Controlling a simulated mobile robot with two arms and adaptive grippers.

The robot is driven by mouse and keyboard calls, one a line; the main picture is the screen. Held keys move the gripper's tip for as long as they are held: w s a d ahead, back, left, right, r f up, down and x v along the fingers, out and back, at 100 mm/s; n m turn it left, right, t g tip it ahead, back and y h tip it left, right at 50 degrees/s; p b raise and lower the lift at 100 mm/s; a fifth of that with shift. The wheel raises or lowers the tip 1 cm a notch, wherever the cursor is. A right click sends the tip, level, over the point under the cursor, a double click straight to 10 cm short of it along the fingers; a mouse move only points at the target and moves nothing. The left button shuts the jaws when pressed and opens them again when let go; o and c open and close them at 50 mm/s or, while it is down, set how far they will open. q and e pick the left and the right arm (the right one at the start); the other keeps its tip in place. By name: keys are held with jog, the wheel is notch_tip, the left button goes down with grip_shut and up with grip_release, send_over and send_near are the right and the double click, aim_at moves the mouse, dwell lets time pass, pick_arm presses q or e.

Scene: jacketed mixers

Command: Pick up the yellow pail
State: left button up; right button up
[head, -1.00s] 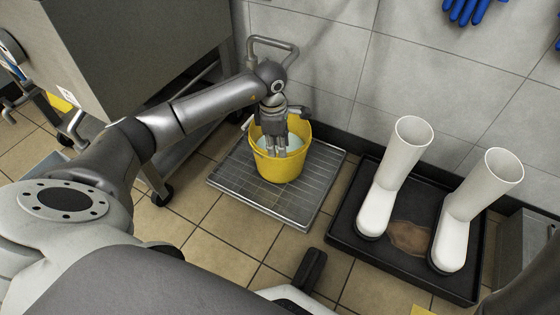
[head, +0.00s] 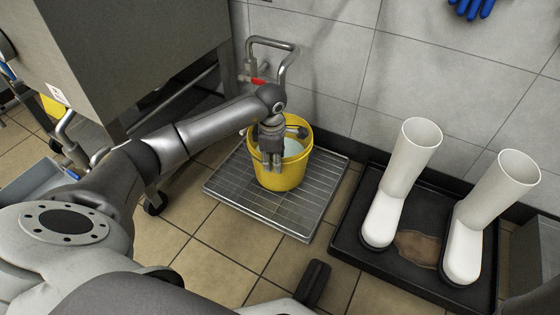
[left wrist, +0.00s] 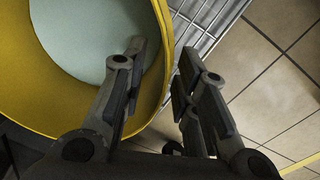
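The yellow pail (head: 280,178) stands upright on a metal grate (head: 318,190) and holds a pale liquid. Its handle is partly hidden behind my gripper. My left gripper (head: 271,163) is at the pail's near left rim, pointing down. In the left wrist view, the fingers of my left gripper (left wrist: 162,56) are apart, with the rim of the pail (left wrist: 158,100) running between them. One finger is over the inside of the pail and the other is outside. I see no clear contact with the wall.
A bent pipe with a red lever (head: 258,80) is on the wall behind the pail. A black tray (head: 345,250) with two white boots (head: 402,180) lies to the right. A steel cabinet (head: 130,60) stands at the left. Open tile floor lies in front.

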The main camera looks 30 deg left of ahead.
pick_arm(q)
jog(key=f+b, duration=0.1)
jog(key=f, duration=0.1)
jog(key=f+b, duration=0.1)
jog(key=f, duration=0.1)
jog(key=shift+w+a+b, duration=0.1)
jog(key=shift+w+b, duration=0.1)
jog(key=shift+b, duration=0.2)
jog(key=shift+r, duration=0.15)
grip_shut()
jog(key=shift+w+r, duration=0.2)
jog(key=shift+r, duration=0.05)
